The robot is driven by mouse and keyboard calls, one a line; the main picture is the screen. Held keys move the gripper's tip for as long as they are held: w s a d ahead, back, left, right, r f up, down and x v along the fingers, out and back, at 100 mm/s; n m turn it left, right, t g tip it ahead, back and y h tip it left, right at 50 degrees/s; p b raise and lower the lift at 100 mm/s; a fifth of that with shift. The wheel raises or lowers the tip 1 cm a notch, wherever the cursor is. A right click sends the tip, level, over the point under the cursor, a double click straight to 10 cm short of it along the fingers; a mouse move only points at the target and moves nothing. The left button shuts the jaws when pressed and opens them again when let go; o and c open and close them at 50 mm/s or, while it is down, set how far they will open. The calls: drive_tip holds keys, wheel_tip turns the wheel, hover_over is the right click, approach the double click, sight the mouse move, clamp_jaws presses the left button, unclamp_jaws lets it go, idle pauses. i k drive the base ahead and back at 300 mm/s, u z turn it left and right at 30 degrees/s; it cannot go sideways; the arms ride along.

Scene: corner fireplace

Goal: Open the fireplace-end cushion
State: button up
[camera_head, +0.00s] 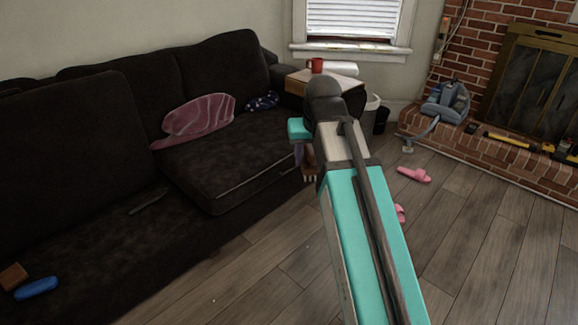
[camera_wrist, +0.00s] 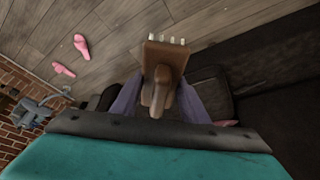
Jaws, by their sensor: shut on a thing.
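The fireplace-end seat cushion (camera_head: 225,165) is dark brown and lies at the right end of the sofa; it looks flat on its base. A pink cloth (camera_head: 200,118) lies across its back part. My gripper (camera_head: 302,158) is at the cushion's front right corner, partly hidden by my arm. In the wrist view its purple fingers are shut on a brown thing with pale prongs (camera_wrist: 165,60). I cannot tell whether the brown thing touches the cushion. Dark sofa upholstery (camera_wrist: 285,55) fills the right of the wrist view.
A side table (camera_head: 340,75) with a red mug (camera_head: 315,65) stands beyond the sofa arm. Pink slippers (camera_head: 415,174) lie on the open wooden floor. The brick hearth (camera_head: 500,150) is at the right. A blue thing (camera_head: 37,288) lies on the sofa's near end.

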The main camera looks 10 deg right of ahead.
sight(220, 169)
drive_tip(key=i, duration=0.9)
drive_tip(key=z, duration=0.05)
